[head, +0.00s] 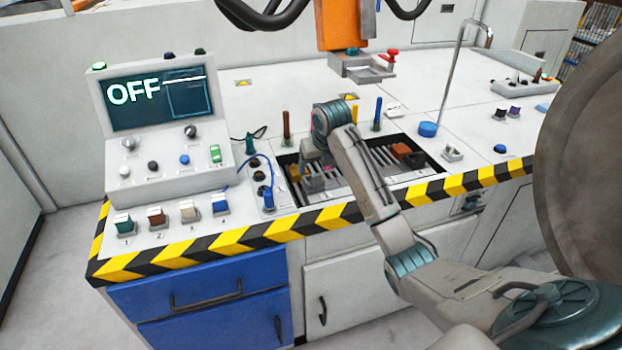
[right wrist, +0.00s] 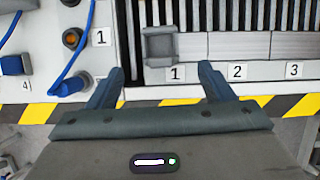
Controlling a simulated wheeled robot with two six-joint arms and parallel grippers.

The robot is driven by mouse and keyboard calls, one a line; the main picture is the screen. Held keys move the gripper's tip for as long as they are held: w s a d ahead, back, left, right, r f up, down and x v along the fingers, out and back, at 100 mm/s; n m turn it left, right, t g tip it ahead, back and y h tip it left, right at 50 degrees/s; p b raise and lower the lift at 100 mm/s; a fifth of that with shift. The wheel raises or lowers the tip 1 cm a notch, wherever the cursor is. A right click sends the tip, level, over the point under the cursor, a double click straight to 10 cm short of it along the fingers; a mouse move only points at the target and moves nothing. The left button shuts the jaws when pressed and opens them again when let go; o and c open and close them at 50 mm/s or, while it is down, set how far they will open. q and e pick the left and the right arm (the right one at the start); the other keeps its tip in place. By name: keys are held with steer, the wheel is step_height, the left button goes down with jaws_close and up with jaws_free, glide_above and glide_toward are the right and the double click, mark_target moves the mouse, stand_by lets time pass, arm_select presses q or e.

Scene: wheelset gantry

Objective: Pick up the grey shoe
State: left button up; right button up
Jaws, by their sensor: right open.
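The grey shoe (right wrist: 160,46) looks like a small squarish grey block in the right wrist view. It sits at the near end of the dark slats, just above the label 1. My right gripper (right wrist: 161,72) is open. Its two fingers lie on the near side of the shoe, one to its left and one to its right, with nothing between them. In the head view my right gripper (head: 311,170) is over the left part of the slatted tray (head: 436,169), and the arm hides much of it. I cannot make out the grey shoe there. My left gripper is not in view.
A yellow block (head: 295,173) and a red-brown block (head: 402,150) are in the tray. Upright handles stand behind it. A blue cable (right wrist: 72,55) and a blue plug (head: 268,200) are left of the tray. An orange gantry head (head: 338,25) hangs behind.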

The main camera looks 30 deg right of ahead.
mark_target(315, 179)
steer(key=x, duration=0.3)
steer(key=shift+w+f, duration=0.1)
steer(key=shift+w, duration=0.1)
steer(key=x, duration=0.5)
steer(key=shift+s+p, duration=0.2)
steer(key=shift+p, duration=0.1)
steer(key=shift+c, duration=0.4)
steer(key=c, duration=0.8)
